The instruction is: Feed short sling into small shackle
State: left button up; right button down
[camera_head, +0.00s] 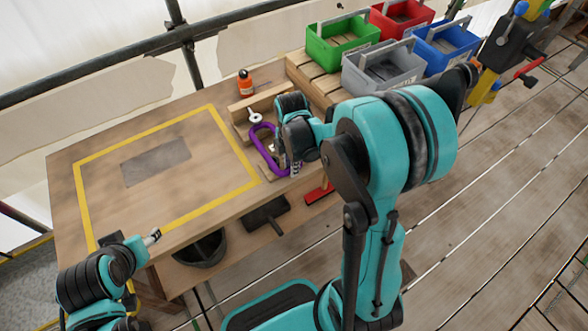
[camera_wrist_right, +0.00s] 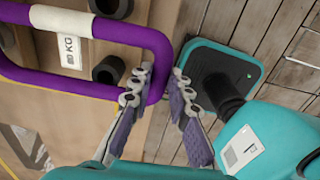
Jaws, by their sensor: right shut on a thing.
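A purple sling (camera_head: 258,138), a stiff rounded loop, is at the right end of the workbench. In the right wrist view the sling (camera_wrist_right: 95,25) carries a white tag marked KG. My right gripper (camera_wrist_right: 160,85) is shut on the end of the sling, which passes between its fingers. In the head view my right arm partly hides this gripper (camera_head: 292,166). A pale ring-shaped fitting (camera_head: 254,117) stands just behind the sling; I cannot tell whether it is the small shackle. My left gripper (camera_head: 152,238) is at the bench's front left edge, apart from the sling; its opening is unclear.
The wooden workbench (camera_head: 130,135) has a yellow-taped area with a grey plate (camera_head: 156,162), otherwise clear. An orange bottle (camera_head: 245,82) stands at the back. Green (camera_head: 342,44), red (camera_head: 398,30), blue (camera_head: 446,55) and grey (camera_head: 382,80) crates are at the back right.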

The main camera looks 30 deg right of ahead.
jog(key=shift+w+a, duration=0.2)
jog(key=shift+w, duration=2.3)
jog(key=c, duration=1.3)
grip_release()
jog(key=shift+c, duration=0.2)
notch_tip(320, 180, up, 12)
